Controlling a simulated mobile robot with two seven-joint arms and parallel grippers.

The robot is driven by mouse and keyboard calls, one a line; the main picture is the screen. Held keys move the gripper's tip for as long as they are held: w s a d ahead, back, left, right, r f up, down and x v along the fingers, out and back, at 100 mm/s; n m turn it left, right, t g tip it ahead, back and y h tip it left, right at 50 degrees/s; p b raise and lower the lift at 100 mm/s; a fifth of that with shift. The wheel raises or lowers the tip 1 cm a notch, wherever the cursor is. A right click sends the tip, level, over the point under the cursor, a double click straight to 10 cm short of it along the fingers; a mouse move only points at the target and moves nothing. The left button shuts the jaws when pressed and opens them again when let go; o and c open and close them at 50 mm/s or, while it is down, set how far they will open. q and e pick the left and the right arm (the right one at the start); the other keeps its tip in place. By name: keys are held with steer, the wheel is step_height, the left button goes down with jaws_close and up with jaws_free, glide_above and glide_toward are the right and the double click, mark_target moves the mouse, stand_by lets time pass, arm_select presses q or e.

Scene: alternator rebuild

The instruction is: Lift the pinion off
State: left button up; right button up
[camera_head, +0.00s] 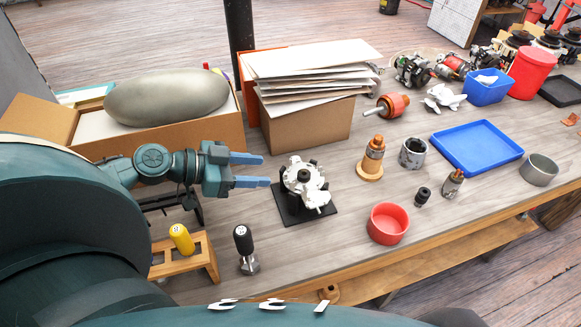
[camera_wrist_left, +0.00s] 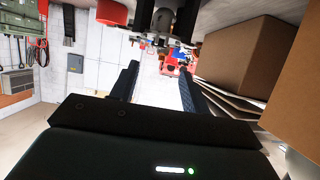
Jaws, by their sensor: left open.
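A white-and-silver housing (camera_head: 318,193) stands on a black base plate (camera_head: 290,214) near the middle of the bench. A small dark round part (camera_head: 303,176) sits on its top; it looks like the pinion, but I cannot tell for certain. My left gripper (camera_head: 264,171) is open and empty, just left of the housing, its blue fingers pointing right towards it. In the left wrist view the picture is upside down: the open fingers (camera_wrist_left: 160,70) reach towards the housing (camera_wrist_left: 165,18) at the top, with nothing between them. My right gripper does not show.
A cardboard box with white sheets (camera_head: 305,122) stands behind the housing. A red bowl (camera_head: 388,224), a copper-coloured part (camera_head: 371,158) and a small black part (camera_head: 422,196) lie to the right. A black-handled tool (camera_head: 244,245) and a wooden rack (camera_head: 195,262) are in front.

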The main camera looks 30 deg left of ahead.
mark_target(307, 172)
arm_select(q)
steer(key=p+x, duration=0.2)
steer(key=x, duration=0.6)
steer(key=shift+w, duration=0.3)
steer(key=shift+w+d+f, duration=0.25)
steer(key=shift+d+f, duration=0.05)
steer(key=shift+d, duration=0.05)
steer(key=shift+f, duration=0.1)
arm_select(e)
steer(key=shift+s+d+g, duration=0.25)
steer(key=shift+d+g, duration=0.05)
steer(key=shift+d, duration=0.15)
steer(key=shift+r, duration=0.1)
arm_select(q)
steer(key=c, duration=0.5)
jaws_close()
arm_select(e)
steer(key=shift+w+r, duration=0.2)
arm_select(q)
steer(key=shift+r, duration=0.2)
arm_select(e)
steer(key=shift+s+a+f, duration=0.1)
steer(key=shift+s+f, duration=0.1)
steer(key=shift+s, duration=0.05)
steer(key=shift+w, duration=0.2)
arm_select(q)
steer(key=shift+d, duration=0.1)
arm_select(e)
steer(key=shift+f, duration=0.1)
